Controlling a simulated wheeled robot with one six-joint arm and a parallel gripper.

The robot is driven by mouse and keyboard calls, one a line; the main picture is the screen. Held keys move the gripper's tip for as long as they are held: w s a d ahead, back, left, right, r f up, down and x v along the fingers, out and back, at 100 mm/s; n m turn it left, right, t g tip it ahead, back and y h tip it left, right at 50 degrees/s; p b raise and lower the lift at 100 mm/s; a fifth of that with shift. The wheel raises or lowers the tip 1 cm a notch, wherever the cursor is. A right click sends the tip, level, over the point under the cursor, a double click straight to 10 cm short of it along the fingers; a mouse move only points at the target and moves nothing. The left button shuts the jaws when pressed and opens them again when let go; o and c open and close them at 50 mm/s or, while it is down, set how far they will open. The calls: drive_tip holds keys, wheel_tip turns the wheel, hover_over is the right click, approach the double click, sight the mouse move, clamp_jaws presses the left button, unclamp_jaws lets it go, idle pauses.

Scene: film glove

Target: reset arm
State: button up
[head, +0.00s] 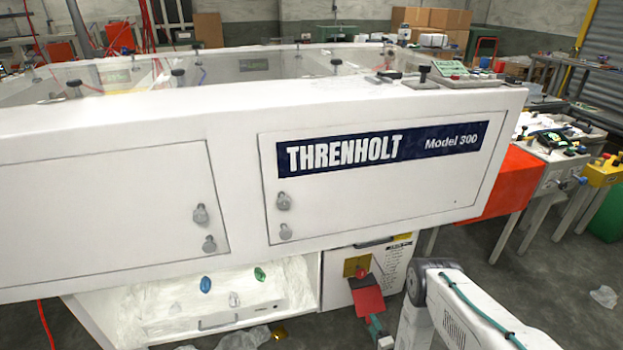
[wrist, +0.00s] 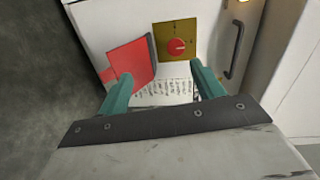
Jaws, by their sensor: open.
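My gripper (wrist: 161,70) is open, with its two teal fingers apart and nothing between them. In the wrist view it faces a white cabinet front with a yellow plate (wrist: 190,30) and a round red knob (wrist: 177,46) on it. A red flap (wrist: 122,62) stands out left of the plate, and the left finger overlaps its lower edge; I cannot tell whether they touch. In the head view, the red flap (head: 368,298) hangs below the yellow plate (head: 356,265). My arm (head: 470,310) comes in at the lower right, and only a teal finger (head: 376,327) of the gripper shows.
The large white THRENHOLT machine (head: 230,120) overhangs the cabinet. A dark handle (wrist: 236,50) is right of the plate. An open bay (head: 215,300) with clear plastic lies left. Crumpled plastic (head: 603,296) lies on the floor at right. Grey floor (wrist: 40,70) is open at left.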

drive_tip(key=s+d+f+n+g+h, duration=0.1)
drive_tip(key=s+f+n+g+h, duration=0.15)
drive_tip(key=s+f+g, duration=0.45)
drive_tip(key=d+r+n+g+h, duration=0.1)
drive_tip(key=d+r+n+g, duration=0.2)
drive_tip(key=r, duration=1.1)
drive_tip(key=r+n+g+h, duration=0.1)
drive_tip(key=r+n+g, duration=0.25)
drive_tip(key=r, duration=1.05)
drive_tip(key=d+r+n+g, duration=0.2)
drive_tip(key=r+g, duration=0.3)
drive_tip(key=r, duration=0.9)
drive_tip(key=s+r+n+t, duration=0.1)
drive_tip(key=s+r, duration=0.8)
drive_tip(key=r, duration=0.3)
drive_tip(key=s+a+r+n+t, duration=0.1)
drive_tip(key=s+r, duration=0.8)
drive_tip(key=r, duration=0.3)
drive_tip(key=s+r+n+t, duration=0.1)
drive_tip(key=s+r, duration=0.8)
drive_tip(key=r, duration=0.3)
drive_tip(key=shift+a+r, duration=0.35)
drive_tip(key=shift+a, duration=0.05)
